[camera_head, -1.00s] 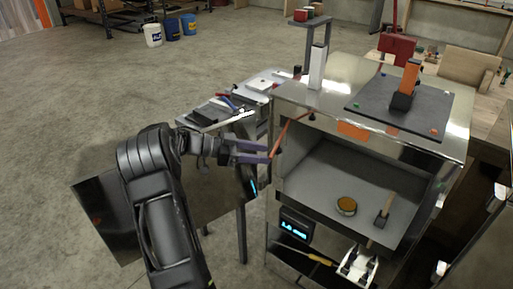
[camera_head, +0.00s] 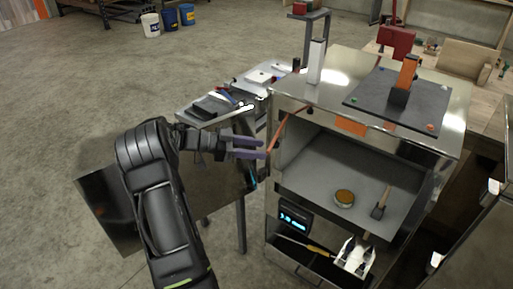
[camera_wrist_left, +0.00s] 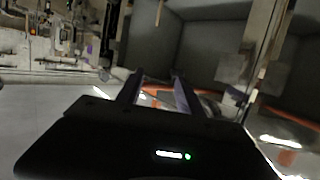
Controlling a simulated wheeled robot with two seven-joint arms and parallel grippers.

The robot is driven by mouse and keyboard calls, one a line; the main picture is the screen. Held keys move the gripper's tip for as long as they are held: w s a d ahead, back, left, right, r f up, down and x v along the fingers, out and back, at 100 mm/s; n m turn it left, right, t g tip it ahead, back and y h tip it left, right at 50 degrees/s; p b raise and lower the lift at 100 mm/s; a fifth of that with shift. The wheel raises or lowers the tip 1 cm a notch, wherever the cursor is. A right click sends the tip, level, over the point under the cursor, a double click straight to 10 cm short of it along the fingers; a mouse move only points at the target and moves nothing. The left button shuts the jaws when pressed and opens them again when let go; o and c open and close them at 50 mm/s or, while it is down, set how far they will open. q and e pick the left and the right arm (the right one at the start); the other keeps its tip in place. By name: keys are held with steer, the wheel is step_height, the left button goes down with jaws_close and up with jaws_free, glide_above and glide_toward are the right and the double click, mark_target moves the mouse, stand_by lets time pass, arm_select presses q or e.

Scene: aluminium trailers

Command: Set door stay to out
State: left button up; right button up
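The door stay appears to be the thin orange-red bar (camera_head: 287,129) slanting across the upper left front corner of the metal cabinet (camera_head: 290,101). My left gripper (camera_head: 265,149) is just left of the bar's lower end, its two purple-grey fingers pointing right with a gap between them. I cannot tell whether the fingers touch the bar. In the left wrist view the gripper (camera_wrist_left: 157,78) is open, with its fingers apart and reaching toward the cabinet opening. Some orange-red shows behind the fingers, partly hidden. My right gripper is not in view.
The cabinet's open bay holds a round tin (camera_head: 344,198) and a brush (camera_head: 381,203). A dark plate (camera_head: 368,103) with an orange-handled piece lies on top. A side table (camera_head: 213,121) with tools stands behind my left gripper.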

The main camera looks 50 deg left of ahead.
arm_select(q)
steer(key=shift+w, duration=0.15)
steer(key=shift+c, duration=0.8)
steer(key=w+d+f+n+t+y, duration=0.1)
steer(key=w, duration=0.2)
steer(key=w+f+n+t+y, duration=0.1)
steer(key=w, duration=0.2)
steer(key=w+d+f+n+t+y+b, duration=0.1)
steer(key=w+f+n+y, duration=0.1)
steer(key=w, duration=0.1)
steer(key=shift+w+d+f, duration=0.1)
steer(key=shift+w+d, duration=0.05)
steer(key=shift+d, duration=0.2)
jaws_close()
steer(key=w+d+f+n+g+y+b, duration=0.35)
steer(key=w+d+f+y, duration=0.2)
steer(key=d+f, duration=0.2)
step_height(320, 180, up, 8)
steer(key=g+y+b, duration=0.3)
steer(key=b, duration=0.4)
steer(key=s+d+r+n+g+y+b, duration=0.1)
steer(key=s+d+r+g+y+b, duration=0.2)
steer(key=s+r, duration=0.9)
steer(key=s+a+p+x, duration=0.1)
steer(key=s+x, duration=0.1)
steer(key=x, duration=1)
steer(key=shift+a+h, duration=0.35)
